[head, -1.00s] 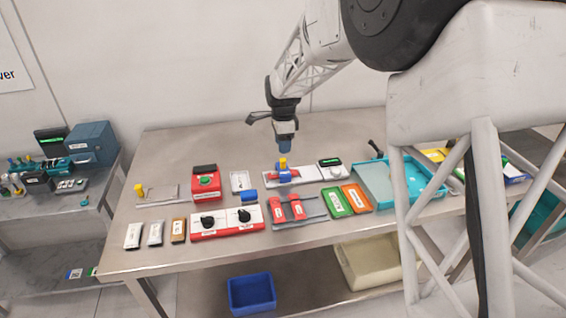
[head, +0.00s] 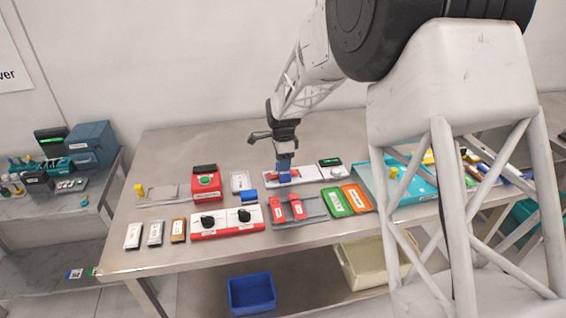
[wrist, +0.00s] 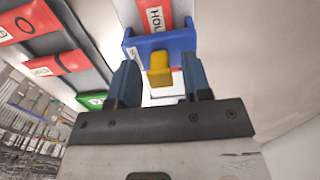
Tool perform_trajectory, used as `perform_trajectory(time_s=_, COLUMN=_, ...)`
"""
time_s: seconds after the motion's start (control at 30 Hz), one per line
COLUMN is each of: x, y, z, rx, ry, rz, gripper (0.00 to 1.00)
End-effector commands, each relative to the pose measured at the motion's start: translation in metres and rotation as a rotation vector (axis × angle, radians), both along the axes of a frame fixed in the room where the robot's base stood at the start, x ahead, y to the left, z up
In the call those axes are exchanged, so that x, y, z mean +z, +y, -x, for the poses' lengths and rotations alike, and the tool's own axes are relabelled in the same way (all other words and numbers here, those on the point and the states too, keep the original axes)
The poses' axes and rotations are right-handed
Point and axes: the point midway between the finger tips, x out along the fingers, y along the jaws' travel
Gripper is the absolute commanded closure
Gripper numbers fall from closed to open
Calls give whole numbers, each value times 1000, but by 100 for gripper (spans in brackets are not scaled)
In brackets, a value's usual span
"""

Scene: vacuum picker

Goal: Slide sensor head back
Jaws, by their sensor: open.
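The sensor head appears to be the blue block (wrist: 178,44) with a yellow knob (wrist: 159,66), seen at the top of the wrist view. In the head view the blue block (head: 284,178) sits on a pale rail plate (head: 310,174) with a red patch, in the middle of the table. My gripper (wrist: 158,75) is open, its two blue fingers on either side of the yellow knob with gaps showing. In the head view my gripper (head: 284,163) points down right above the block and hides the knob.
The back of the table is mostly clear.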

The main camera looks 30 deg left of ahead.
Motion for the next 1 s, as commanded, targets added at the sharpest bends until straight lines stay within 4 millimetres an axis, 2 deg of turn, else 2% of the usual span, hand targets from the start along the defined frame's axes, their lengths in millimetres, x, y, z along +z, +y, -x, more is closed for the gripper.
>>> perform_trajectory(time_s=0.13, x=-7, y=0, z=0, rx=0, ry=-1, rz=-1, gripper=55)
perform_trajectory(time_s=0.43, x=-8, y=0, z=0, rx=0, ry=-1, rz=-1, gripper=55)
perform_trajectory(time_s=0.47, x=-8, y=0, z=0, rx=0, ry=-1, rz=-1, gripper=57)
perform_trajectory(time_s=0.73, x=-8, y=0, z=0, rx=0, ry=-1, rz=-1, gripper=98)
perform_trajectory(time_s=1.0, x=-8, y=-1, z=-1, rx=0, ry=-1, rz=-1, gripper=100)
